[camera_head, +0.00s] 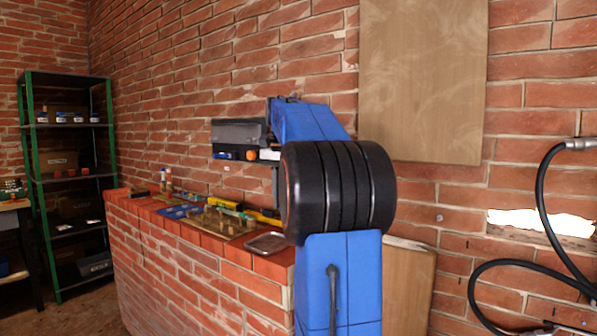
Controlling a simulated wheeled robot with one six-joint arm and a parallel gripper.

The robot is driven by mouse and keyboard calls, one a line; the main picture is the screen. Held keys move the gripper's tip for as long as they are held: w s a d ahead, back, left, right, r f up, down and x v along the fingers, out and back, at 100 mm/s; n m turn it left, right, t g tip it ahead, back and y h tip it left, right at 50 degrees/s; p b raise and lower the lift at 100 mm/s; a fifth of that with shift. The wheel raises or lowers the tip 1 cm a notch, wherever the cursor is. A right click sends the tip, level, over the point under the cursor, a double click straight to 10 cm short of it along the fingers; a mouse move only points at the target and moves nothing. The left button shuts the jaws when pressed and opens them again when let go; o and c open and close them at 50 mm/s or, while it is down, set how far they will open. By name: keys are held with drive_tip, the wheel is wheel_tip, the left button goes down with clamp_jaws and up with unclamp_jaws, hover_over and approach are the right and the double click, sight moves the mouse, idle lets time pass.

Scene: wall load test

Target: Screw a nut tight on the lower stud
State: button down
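My blue arm with its thick black ringed joint fills the middle of the head view. My gripper (232,153) is at the arm's far end, left of the joint, in front of the brick wall and above the brick counter. It is small and seen from the side, so I cannot tell whether its fingers are open or hold anything. A small orange patch shows beside it. I cannot make out a nut or the lower stud for certain; my arm hides part of the wall. A small dark fitting (439,217) sticks out of the wall right of my arm.
A brick counter (200,270) bears several small parts, yellow items and a grey metal tray (267,243). A wooden panel (422,80) is on the wall; another board (408,290) leans below. A black hose (542,200) hangs at right. A green-framed shelf (70,180) stands left.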

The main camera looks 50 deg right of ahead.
drive_tip(key=s+d+f+n+g+h, duration=0.1)
drive_tip(key=d+n+g+h, duration=0.4)
drive_tip(key=d+h, duration=0.25)
drive_tip(key=w+a+r+n+t+h, duration=0.5)
drive_tip(key=w+r+n+t+h, duration=0.2)
drive_tip(key=w+h, duration=0.35)
drive_tip(key=d, duration=0.7)
drive_tip(key=shift+s+d+r, duration=0.15)
drive_tip(key=shift+d, duration=0.05)
idle(0.5)
drive_tip(key=shift+d+g, duration=0.4)
drive_tip(key=shift+d, duration=0.7)
idle(2.5)
drive_tip(key=c, duration=1.3)
unclamp_jaws()
